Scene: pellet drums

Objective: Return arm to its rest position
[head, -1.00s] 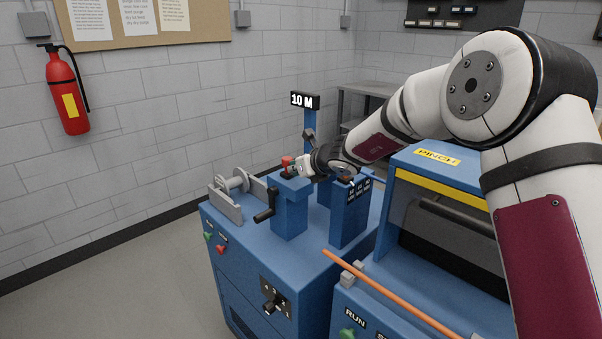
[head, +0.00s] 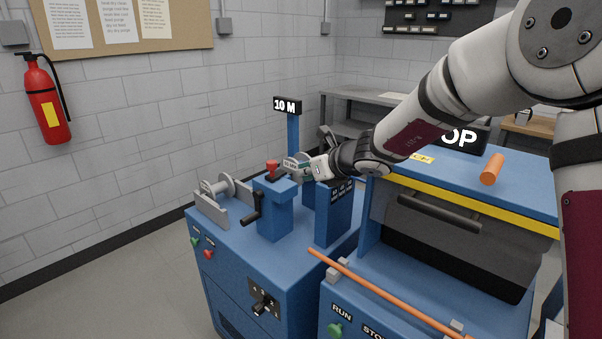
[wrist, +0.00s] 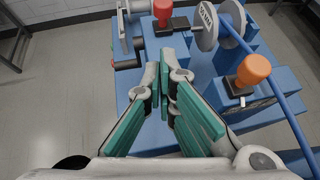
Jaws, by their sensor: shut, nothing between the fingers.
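My gripper (head: 290,164) is above the left blue machine (head: 262,262), beside the red knob (head: 272,167) on a blue post. In the wrist view its teal-padded fingers (wrist: 161,68) are together at the tips, with nothing between them. They point towards the far side of the machine top. My white arm reaches in from the right in the head view, bent at the elbow. Part of the machine top is hidden behind my wrist.
A 10 M sign (head: 287,106) rises behind. The right machine (head: 455,203) lies under my arm. Open floor (head: 95,290) is at left.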

